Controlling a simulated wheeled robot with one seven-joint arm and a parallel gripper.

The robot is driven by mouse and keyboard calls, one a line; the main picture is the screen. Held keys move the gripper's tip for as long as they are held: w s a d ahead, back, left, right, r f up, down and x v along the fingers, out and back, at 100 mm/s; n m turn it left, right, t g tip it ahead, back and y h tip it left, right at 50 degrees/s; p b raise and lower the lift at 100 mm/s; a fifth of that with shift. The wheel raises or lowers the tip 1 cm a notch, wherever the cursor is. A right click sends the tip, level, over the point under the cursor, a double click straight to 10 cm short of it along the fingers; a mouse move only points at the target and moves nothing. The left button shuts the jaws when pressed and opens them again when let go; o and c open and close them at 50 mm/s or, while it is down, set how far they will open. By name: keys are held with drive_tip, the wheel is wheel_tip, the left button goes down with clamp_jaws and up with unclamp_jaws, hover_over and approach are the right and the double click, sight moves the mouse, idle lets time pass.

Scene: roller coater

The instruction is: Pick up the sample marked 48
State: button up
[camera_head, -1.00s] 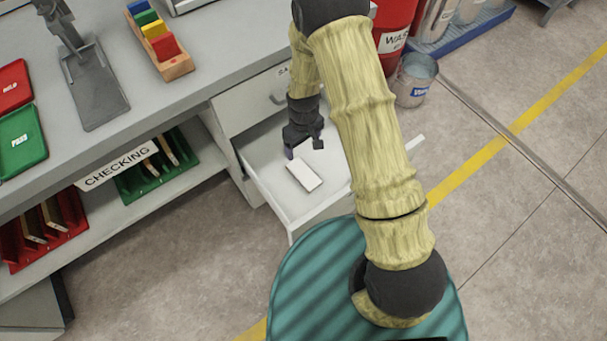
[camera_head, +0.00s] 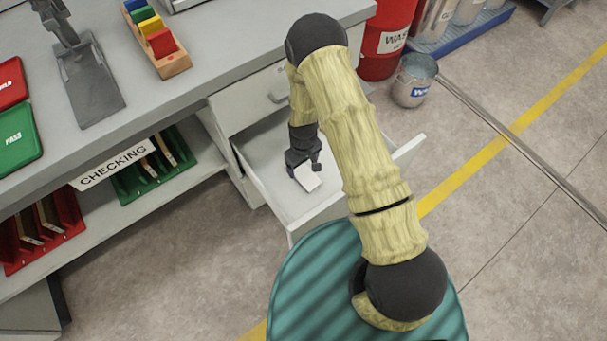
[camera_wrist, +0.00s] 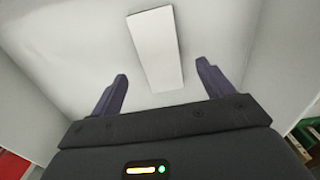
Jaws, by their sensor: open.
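A plain white rectangular sample (camera_head: 308,178) lies flat in the open drawer (camera_head: 291,226). In the wrist view the sample (camera_wrist: 156,48) lies ahead of and between the two fingers, with its near end close to the fingertip line. No number can be read on it. My gripper (camera_head: 304,172) is open and down inside the drawer, just over the sample and hiding part of it in the head view. In the wrist view my gripper (camera_wrist: 161,70) has its fingers apart with nothing held between them.
Drawer walls stand close around my gripper. The grey bench (camera_head: 185,98) is above, to the left. A shelf below holds a green rack (camera_head: 150,178) and a red rack (camera_head: 40,232) with several pieces, by a CHECKING sign (camera_head: 113,170). A bucket (camera_head: 414,80) stands on the floor.

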sight(304, 175)
drive_tip(key=f, duration=0.5)
drive_tip(key=shift+s+d+f+b, duration=0.1)
drive_tip(key=shift+s+d+b, duration=0.1)
drive_tip(key=shift+b, duration=0.2)
drive_tip(key=shift+c, duration=0.2)
drive_tip(key=c, duration=1.1)
